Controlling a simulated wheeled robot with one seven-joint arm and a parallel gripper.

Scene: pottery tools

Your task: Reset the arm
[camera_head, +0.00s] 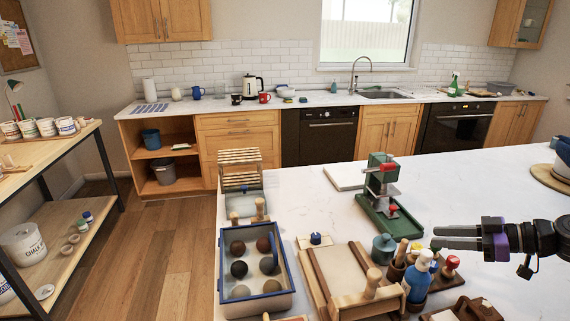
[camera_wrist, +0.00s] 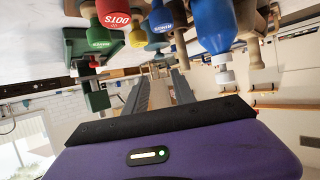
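My gripper (camera_head: 436,237) reaches in from the right in the head view, level above the white worktop and right of the tool cluster. Its two grey fingers lie apart with a gap between them. In the wrist view my gripper (camera_wrist: 160,75) shows both fingers pointing away over the purple housing, with a gap between the tips and nothing clearly held. The wrist picture looks upside down, with bottles hanging from the top.
A green press (camera_head: 381,195) stands behind and left of my gripper. A blue-rimmed tray (camera_head: 227,290) with several clay balls lies at the left. A teal jar (camera_head: 383,248) and wooden tools crowd the front. The worktop (camera_head: 490,185) behind my gripper is clear.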

